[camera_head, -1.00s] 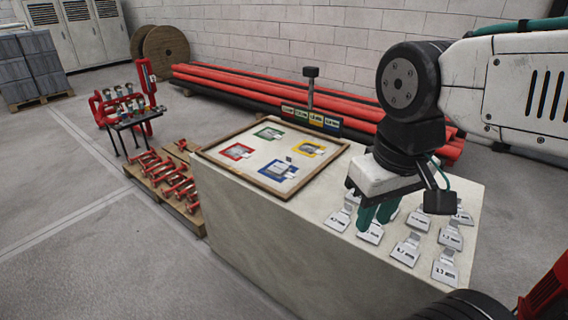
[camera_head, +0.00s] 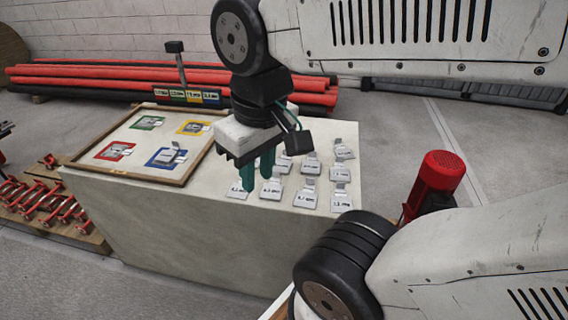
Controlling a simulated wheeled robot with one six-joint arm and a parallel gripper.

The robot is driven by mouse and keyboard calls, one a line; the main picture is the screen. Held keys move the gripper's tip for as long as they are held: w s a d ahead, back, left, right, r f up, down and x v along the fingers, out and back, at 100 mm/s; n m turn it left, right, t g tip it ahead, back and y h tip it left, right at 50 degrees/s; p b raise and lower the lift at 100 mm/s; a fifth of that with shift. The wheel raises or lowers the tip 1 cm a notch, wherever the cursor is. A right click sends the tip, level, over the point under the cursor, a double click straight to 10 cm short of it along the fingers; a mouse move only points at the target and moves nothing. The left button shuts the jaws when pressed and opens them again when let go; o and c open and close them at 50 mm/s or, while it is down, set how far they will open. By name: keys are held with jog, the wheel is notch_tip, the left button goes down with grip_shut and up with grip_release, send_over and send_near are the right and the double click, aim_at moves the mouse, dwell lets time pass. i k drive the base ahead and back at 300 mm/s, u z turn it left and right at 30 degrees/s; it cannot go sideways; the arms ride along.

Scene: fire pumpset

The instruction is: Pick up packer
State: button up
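Several small grey metal packers with white labels lie in rows on the pale block-shaped table. One packer (camera_head: 238,192) is at the front left, another (camera_head: 271,190) is beside it, and more lie to the right, such as one (camera_head: 306,200) in the front row. My gripper (camera_head: 257,185) points down over the left end of the rows, with its two teal fingers apart. Its fingertips overlap the two leftmost front packers in the picture. I cannot tell whether they touch. No packer shows between the fingers. The fingers partly hide packers behind them.
A wood-rimmed tray (camera_head: 178,180) with red, green, yellow and blue squares lies left on the table (camera_head: 190,235). A short post and coloured label stand (camera_head: 190,97) are behind it. Red pipes (camera_head: 90,78) lie along the wall. A red motor (camera_head: 437,182) stands to the right.

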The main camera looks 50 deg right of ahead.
aim_at(283, 164)
jog(key=u, duration=1.3)
jog(key=i, duration=1.85)
jog(key=z, duration=3.4)
jog(key=i, duration=0.5)
jog(key=u, duration=0.1)
